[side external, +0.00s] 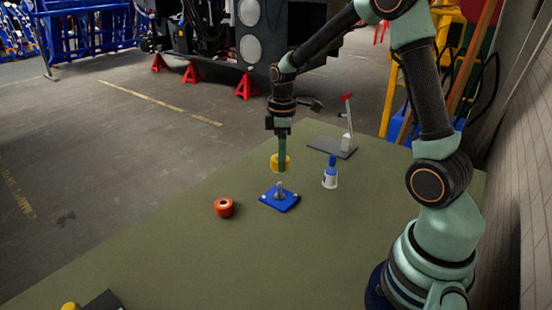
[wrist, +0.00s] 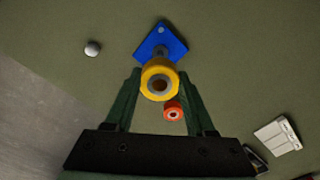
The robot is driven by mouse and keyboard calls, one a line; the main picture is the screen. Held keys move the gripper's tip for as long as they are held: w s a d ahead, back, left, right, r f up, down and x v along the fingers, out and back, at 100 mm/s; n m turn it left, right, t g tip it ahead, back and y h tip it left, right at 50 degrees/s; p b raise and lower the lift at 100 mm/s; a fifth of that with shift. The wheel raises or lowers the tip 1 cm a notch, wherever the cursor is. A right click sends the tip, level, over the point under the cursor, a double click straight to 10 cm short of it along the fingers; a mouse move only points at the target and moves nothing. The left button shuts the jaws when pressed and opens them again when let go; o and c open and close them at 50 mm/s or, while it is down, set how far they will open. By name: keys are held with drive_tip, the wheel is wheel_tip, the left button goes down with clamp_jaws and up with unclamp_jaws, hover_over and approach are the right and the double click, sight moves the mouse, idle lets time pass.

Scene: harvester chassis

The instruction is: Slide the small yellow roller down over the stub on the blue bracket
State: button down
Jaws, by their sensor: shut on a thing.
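The small yellow roller (side external: 274,163) is held in my gripper (side external: 282,168), which points straight down. In the wrist view the roller (wrist: 147,82) sits between the two fingers of my gripper (wrist: 159,76), with its bore facing the camera. The blue bracket (side external: 290,203) lies flat on the table below, with a grey upright stub (side external: 280,189) at its middle. The roller is above the stub and apart from it. In the wrist view the bracket (wrist: 176,46) shows beyond the roller, which hides part of the stub.
An orange-red roller (side external: 224,208) stands on the table left of the bracket. A white and blue bottle (side external: 330,180) stands to the right. Behind it is a grey plate (side external: 325,145) with a red-handled clamp (side external: 347,108).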

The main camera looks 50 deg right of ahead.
drive_tip(key=shift+f, duration=2.15)
drive_tip(key=shift+f, duration=0.3)
idle(0.5)
drive_tip(key=shift+f, duration=0.35)
drive_tip(key=shift+f, duration=0.35)
drive_tip(key=shift+f, duration=0.3)
drive_tip(key=shift+f, duration=0.65)
idle(0.6)
drive_tip(key=shift+f, duration=0.35)
drive_tip(key=shift+f, duration=0.3)
